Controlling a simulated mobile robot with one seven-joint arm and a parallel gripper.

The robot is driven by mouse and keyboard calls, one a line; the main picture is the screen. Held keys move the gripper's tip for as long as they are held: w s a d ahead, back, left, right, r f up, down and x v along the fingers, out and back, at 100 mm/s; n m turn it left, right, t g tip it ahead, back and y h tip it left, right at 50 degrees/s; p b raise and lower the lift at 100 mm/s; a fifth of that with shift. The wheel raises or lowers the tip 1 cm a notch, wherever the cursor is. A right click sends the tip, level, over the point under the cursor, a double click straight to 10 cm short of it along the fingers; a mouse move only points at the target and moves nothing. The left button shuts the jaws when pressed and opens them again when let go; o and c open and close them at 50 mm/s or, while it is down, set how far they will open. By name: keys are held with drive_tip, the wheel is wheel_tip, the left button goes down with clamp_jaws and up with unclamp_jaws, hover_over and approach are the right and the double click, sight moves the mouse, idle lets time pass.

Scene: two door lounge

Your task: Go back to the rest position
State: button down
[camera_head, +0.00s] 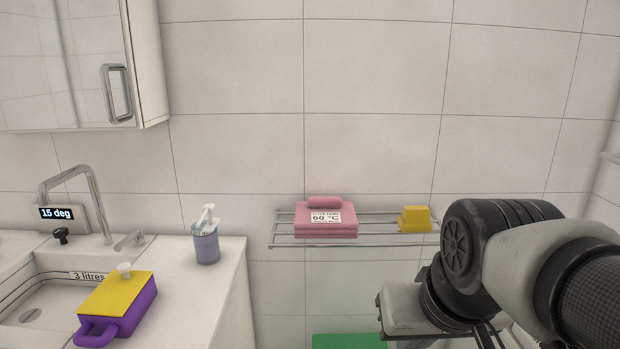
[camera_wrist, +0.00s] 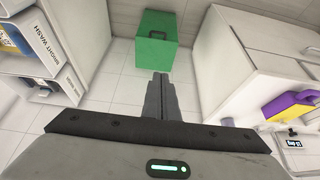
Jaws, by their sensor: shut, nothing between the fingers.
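My gripper (camera_wrist: 159,97) shows in the wrist view with its two fingers together and nothing between them. It points toward the tiled floor and a green box (camera_wrist: 157,42) with a dark handle, apart from it. In the head view my arm comes in from the lower right, in front of the right end of the wall rack (camera_head: 285,226); the fingertips are not visible there.
A counter with a sink (camera_head: 40,300), a purple and yellow container (camera_head: 118,305) and a soap dispenser (camera_head: 207,240) is at left. A wall cabinet (camera_head: 60,60) hangs upper left.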

wheel_tip(320, 180, up, 22)
drive_tip(key=s+p, duration=0.2)
drive_tip(key=p, duration=1.9)
drive_tip(key=shift+s+d, duration=0.2)
drive_tip(key=shift+s, duration=0.05)
